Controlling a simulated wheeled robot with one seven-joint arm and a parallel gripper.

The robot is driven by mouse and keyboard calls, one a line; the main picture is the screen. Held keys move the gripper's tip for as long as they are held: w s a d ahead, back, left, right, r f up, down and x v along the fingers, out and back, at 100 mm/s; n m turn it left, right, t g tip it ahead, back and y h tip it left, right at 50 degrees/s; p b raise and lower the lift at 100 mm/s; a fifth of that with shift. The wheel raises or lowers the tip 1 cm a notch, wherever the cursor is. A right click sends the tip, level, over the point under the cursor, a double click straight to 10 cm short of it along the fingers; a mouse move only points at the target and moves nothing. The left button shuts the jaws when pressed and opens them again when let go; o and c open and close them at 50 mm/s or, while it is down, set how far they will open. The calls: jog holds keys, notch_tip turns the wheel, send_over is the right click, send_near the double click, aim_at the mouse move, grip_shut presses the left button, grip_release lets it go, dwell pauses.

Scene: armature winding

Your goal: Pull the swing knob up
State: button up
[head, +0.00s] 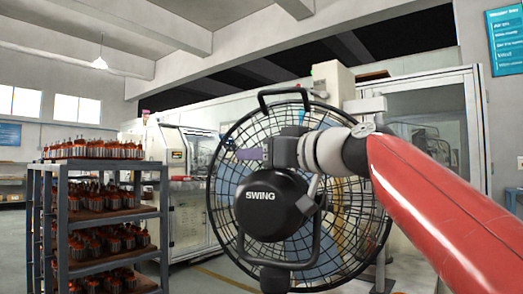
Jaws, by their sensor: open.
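A large round fan with a black wire cage (222,215) stands in front of me, its back side facing me. Its black motor housing (268,207) carries the word SWING. No swing knob can be told apart; the top of the housing lies just below and partly behind my gripper (245,154). My gripper reaches in from the right, its fingers pointing left above the housing. It is open, and I see nothing held in it. Whether it touches the fan cannot be told.
A metal rack (62,215) with shelves of red and dark armatures stands at the left. White machine cabinets (182,215) stand behind the fan. The fan has a handle (283,92) on top. Floor shows between rack and fan.

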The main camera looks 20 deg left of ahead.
grip_shut()
jog(key=shift+r, duration=0.5)
grip_release()
jog(key=shift+f, duration=0.1)
jog(key=b+v, duration=0.3)
jog(key=v, duration=0.4)
jog(key=shift+f, duration=0.1)
jog(key=shift+s+d+b, duration=0.25)
jog(key=shift+d+b, duration=0.05)
jog(key=shift+d, duration=0.1)
jog(key=shift+c, duration=0.2)
